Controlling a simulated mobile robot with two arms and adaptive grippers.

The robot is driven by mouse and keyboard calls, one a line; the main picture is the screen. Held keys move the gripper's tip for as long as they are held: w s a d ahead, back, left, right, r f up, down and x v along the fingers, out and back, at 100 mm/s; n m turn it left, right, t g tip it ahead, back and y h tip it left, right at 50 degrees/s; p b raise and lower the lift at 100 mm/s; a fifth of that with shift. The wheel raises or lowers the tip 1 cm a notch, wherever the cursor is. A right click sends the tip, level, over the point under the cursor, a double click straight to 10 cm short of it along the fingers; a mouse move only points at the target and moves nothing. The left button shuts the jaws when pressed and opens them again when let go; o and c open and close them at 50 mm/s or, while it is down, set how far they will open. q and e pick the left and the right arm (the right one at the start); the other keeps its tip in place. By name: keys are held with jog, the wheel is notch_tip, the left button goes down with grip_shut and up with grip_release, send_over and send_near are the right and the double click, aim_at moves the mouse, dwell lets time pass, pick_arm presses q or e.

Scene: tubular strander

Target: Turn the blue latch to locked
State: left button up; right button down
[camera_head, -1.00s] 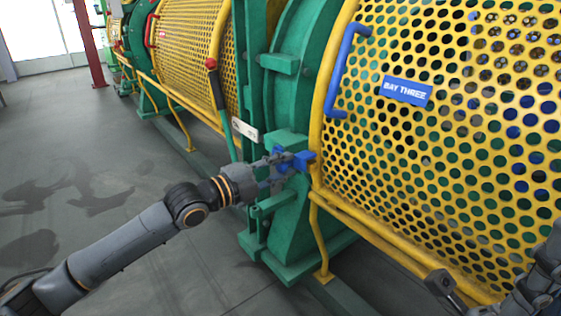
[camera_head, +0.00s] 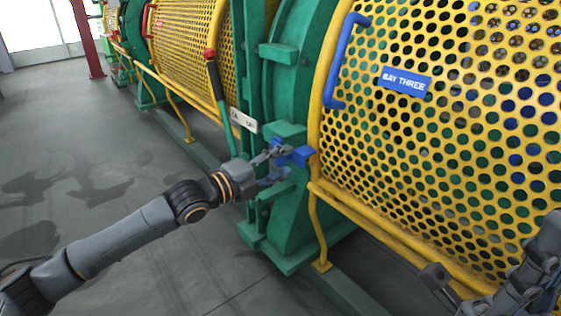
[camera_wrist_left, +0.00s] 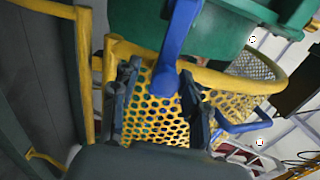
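The blue latch (camera_head: 299,156) sits at the lower left edge of the yellow perforated guard (camera_head: 430,140), beside the green frame. In the left wrist view the latch (camera_wrist_left: 178,45) is a blue bar that hangs down, its rounded end between my finger lines. My left gripper (camera_head: 274,165) is at the latch's left side with its fingers apart; it also shows open in the wrist view (camera_wrist_left: 160,100). I cannot tell whether a finger touches the latch. My right gripper (camera_head: 440,282) shows partly at the lower right, away from the latch; its finger state is unclear.
A red-knobbed lever (camera_head: 214,80) with a white label (camera_head: 244,121) stands left of the latch. A yellow rail (camera_head: 395,237) runs below. The grey floor at left is clear.

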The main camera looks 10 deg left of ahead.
pick_arm(q)
jog(key=shift+r, duration=0.1)
jog(key=shift+a, duration=0.15)
jog(key=v, duration=1.1)
jog(key=shift+s+a, duration=0.25)
jog(key=shift+s, duration=0.1)
